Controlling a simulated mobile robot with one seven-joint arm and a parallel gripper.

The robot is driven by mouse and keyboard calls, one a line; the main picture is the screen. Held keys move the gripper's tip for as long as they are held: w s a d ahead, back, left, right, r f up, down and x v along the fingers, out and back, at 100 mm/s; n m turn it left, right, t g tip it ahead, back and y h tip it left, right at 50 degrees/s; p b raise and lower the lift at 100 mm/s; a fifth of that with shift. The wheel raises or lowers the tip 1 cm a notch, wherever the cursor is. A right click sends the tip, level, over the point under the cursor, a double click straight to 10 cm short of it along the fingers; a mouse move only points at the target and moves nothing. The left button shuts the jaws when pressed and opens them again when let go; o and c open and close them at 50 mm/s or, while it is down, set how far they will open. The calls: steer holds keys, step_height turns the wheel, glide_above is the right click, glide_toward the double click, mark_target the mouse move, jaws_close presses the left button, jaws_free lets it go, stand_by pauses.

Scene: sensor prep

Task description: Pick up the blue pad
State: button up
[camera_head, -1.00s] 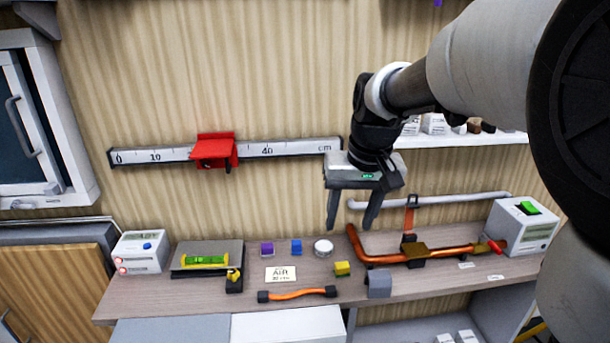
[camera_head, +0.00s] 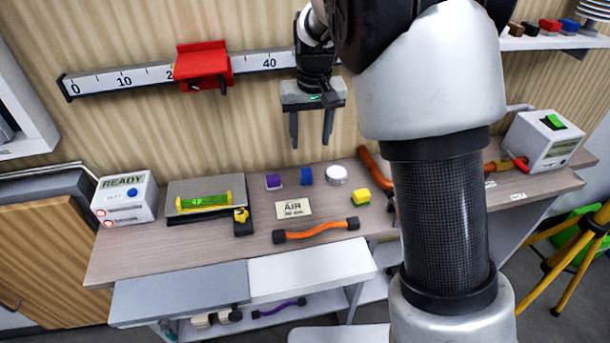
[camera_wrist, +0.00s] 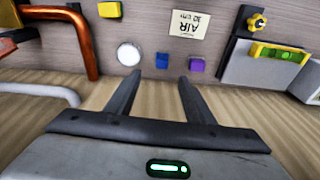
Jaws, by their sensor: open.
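The blue pad (camera_head: 306,176) is a small blue block on the wooden bench top, between a purple block (camera_head: 273,181) and a round white piece (camera_head: 337,174). My gripper (camera_head: 312,143) is open and empty, fingers pointing down, above and behind the blue pad near the wall. In the wrist view the blue pad (camera_wrist: 162,60) lies just beyond the fingertips of my gripper (camera_wrist: 160,80), roughly between them and apart from them. The purple block (camera_wrist: 197,65) and the white round piece (camera_wrist: 128,54) flank it there.
A yellow block (camera_head: 361,197), an AIR card (camera_head: 293,208) and an orange hose (camera_head: 317,231) lie nearby on the bench. A copper pipe (camera_wrist: 85,45) rises close by. A red clamp (camera_head: 203,67) sits on the wall ruler. A green level (camera_head: 205,202) rests at left.

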glide_above(306, 170)
steer(key=s, duration=0.1)
steer(key=f, duration=0.7)
steer(key=shift+s+d+f+b, duration=0.1)
steer(key=shift+s+d+b, duration=0.1)
steer(key=shift+d+b, duration=0.15)
steer(key=shift+w+a+f+b, duration=0.1)
steer(key=shift+w+f, duration=0.1)
steer(key=shift+f, duration=0.85)
steer(key=shift+w+a+f+b, duration=0.1)
steer(key=shift+w+f, duration=0.15)
steer(key=shift+f, duration=0.8)
steer(key=shift+w+a+f+b, duration=0.1)
steer(key=shift+w+f, duration=0.1)
steer(key=shift+f, duration=0.85)
steer(key=c, duration=1.1)
step_height(306, 170, up, 10)
steer(key=shift+r+p, duration=0.1)
steer(key=shift+p, duration=0.5)
steer(key=o, duration=0.5)
steer(key=c, duration=0.4)
